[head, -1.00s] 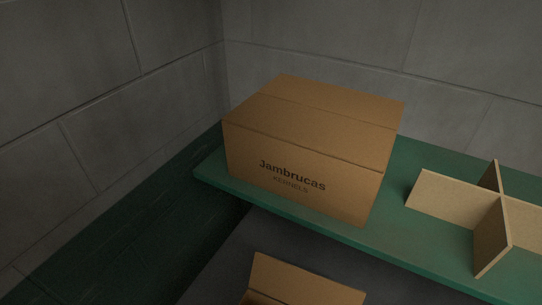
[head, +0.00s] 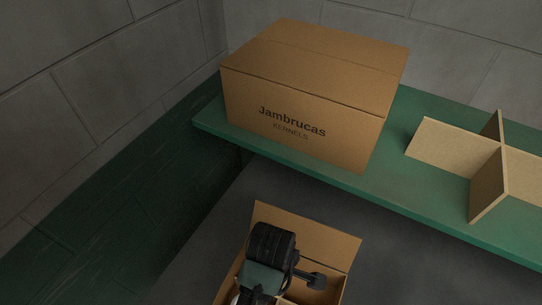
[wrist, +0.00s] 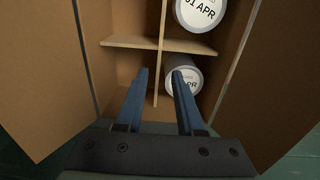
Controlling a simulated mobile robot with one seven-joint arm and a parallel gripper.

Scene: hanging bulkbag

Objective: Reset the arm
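My gripper (wrist: 161,78) is open in the wrist view, its two blue fingers apart with nothing between them but a view of a divider. It points into an open cardboard box (wrist: 96,45) with dividers (wrist: 150,42). One white-topped can (wrist: 200,12) marked "APR" stands in the upper right compartment. A second can (wrist: 184,80) sits in the compartment below, partly hidden by the right finger. In the head view my dark wrist is over the open box (head: 335,248) at the bottom; the fingers are hidden there.
A closed carton (head: 300,105) marked "Jambrucas KERNELS" stands on a green shelf (head: 395,195) behind the open box. A crossed cardboard divider (head: 488,170) stands on the shelf to its right. Grey block walls (head: 90,60) close off the left and back.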

